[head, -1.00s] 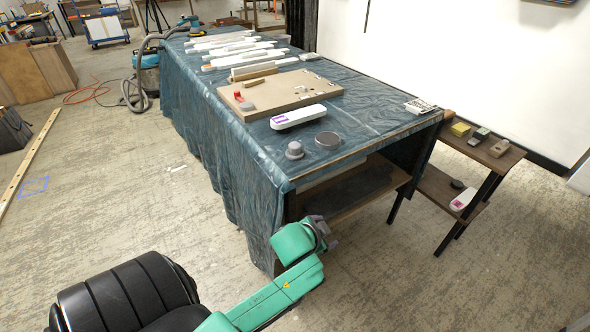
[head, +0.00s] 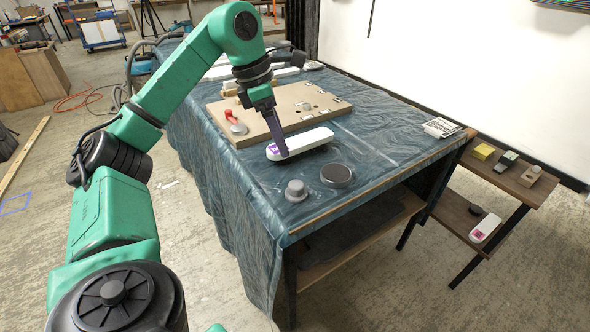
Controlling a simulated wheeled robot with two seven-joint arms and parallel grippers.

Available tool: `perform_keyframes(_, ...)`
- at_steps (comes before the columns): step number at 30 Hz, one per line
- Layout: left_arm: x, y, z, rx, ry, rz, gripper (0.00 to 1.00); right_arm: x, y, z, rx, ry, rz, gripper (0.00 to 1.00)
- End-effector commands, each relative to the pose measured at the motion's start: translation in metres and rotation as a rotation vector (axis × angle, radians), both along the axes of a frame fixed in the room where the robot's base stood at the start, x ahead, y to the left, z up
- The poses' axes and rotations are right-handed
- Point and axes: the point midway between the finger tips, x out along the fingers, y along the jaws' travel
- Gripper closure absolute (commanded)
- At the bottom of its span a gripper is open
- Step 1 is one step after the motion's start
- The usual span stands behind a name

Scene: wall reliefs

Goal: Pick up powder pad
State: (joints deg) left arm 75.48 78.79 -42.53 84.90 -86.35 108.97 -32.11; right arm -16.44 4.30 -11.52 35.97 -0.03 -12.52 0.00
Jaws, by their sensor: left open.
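A grey round pad with a knob-like top (head: 296,190), which looks like the powder pad, stands on the blue-covered table near its front left corner. A flat dark round disc (head: 336,175) lies just to its right. My left gripper (head: 282,152) points down over the left end of a white device with a purple patch (head: 305,143), behind the grey pad. It is open, apart from the grey pad, and holds nothing that I can see. I cannot tell whether its fingertips touch the white device. My right gripper is out of view.
A tan board (head: 290,112) with a red piece (head: 230,114) lies behind the white device. A small printed box (head: 441,127) is at the table's right edge. A side shelf (head: 455,200) holds several small items. The table right of the disc is clear.

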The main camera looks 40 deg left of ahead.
Motion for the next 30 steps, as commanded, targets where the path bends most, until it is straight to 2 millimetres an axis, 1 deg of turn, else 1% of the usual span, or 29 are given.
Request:
perform_keyframes(1,-0.004,0.005,-0.001,0.011,0.011,0.009,0.18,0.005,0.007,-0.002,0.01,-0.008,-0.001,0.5)
perform_keyframes(2,-0.005,0.006,-0.004,0.014,0.017,0.01,0.18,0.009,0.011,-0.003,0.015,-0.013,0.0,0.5)
perform_keyframes(3,-0.004,0.005,-0.011,0.015,0.02,0.01,0.18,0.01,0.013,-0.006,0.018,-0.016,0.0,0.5)
perform_keyframes(5,-0.002,0.002,-0.026,0.016,0.022,0.008,0.18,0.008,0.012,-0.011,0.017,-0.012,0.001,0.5)
perform_keyframes(10,0.007,-0.007,-0.069,0.014,0.02,0.007,0.18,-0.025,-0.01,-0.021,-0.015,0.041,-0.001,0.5)
perform_keyframes(12,0.01,-0.009,-0.081,0.013,0.019,0.006,0.18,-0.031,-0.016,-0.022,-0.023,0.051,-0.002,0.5)
perform_keyframes(13,0.011,-0.01,-0.084,0.013,0.018,0.006,0.18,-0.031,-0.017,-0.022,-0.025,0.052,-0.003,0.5)
perform_keyframes(17,0.014,-0.013,-0.1,0.013,0.018,0.006,0.18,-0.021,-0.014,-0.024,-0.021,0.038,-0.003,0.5)
perform_keyframes(21,0.019,-0.018,-0.126,0.011,0.018,0.006,0.18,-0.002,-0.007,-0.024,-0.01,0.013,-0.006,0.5)
perform_keyframes(24,0.022,-0.02,-0.138,0.011,0.017,0.005,0.18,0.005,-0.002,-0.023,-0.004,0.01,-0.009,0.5)
perform_keyframes(27,0.022,-0.021,-0.139,0.011,0.014,0.006,0.18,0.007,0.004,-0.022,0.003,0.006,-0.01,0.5)
perform_keyframes(30,0.022,-0.021,-0.139,0.011,0.014,0.006,0.18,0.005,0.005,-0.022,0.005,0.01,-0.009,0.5)
